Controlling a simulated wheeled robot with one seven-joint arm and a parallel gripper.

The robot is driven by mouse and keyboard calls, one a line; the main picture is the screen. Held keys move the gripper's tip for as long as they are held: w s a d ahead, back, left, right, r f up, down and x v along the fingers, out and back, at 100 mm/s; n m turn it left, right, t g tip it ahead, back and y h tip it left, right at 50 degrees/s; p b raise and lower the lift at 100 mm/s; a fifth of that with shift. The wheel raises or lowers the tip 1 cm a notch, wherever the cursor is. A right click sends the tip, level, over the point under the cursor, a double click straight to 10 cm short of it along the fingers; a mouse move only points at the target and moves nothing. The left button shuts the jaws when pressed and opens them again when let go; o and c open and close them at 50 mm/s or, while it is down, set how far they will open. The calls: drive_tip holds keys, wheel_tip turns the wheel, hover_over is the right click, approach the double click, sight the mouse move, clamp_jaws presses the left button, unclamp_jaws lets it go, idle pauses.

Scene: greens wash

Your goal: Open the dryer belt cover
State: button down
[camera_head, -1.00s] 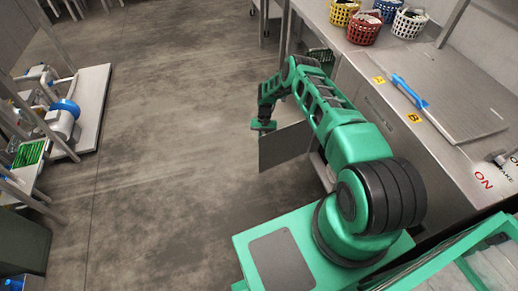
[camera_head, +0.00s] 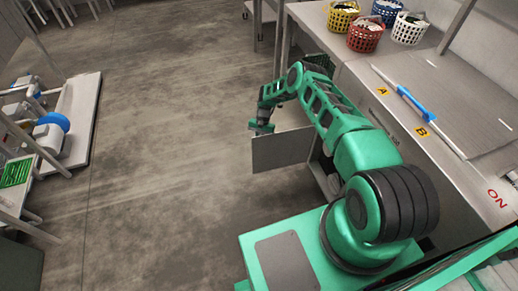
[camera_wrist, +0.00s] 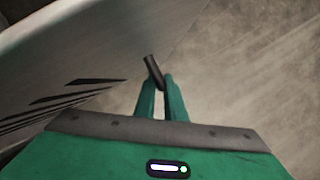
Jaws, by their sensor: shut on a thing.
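The dryer belt cover is the flat grey metal panel (camera_head: 282,151) standing out from the front of the counter cabinet in the head view. It is swung away from the cabinet, with an opening (camera_head: 326,178) behind its right edge. In the wrist view the panel (camera_wrist: 85,65) fills the upper left and shows dark slots. My gripper (camera_head: 262,127) is at the panel's far left top corner. In the wrist view my gripper (camera_wrist: 161,82) has its fingers shut on a short dark handle (camera_wrist: 152,70). The hinge side is partly hidden by my arm.
The steel counter (camera_head: 350,75) holds a blue-handled tool (camera_head: 412,103) and yellow, red, white and blue baskets, including the red one (camera_head: 364,34). A machine on a pale platform (camera_head: 83,120) stands at the left. The concrete floor (camera_head: 170,130) between is clear.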

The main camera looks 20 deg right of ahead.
drive_tip(key=c, duration=2)
unclamp_jaws()
drive_tip(key=shift+d, duration=0.25)
drive_tip(key=shift+o, duration=0.8)
drive_tip(key=shift+a, duration=0.25)
drive_tip(key=v, duration=1)
drive_tip(key=shift+r, duration=0.3)
drive_tip(key=shift+w, duration=0.1)
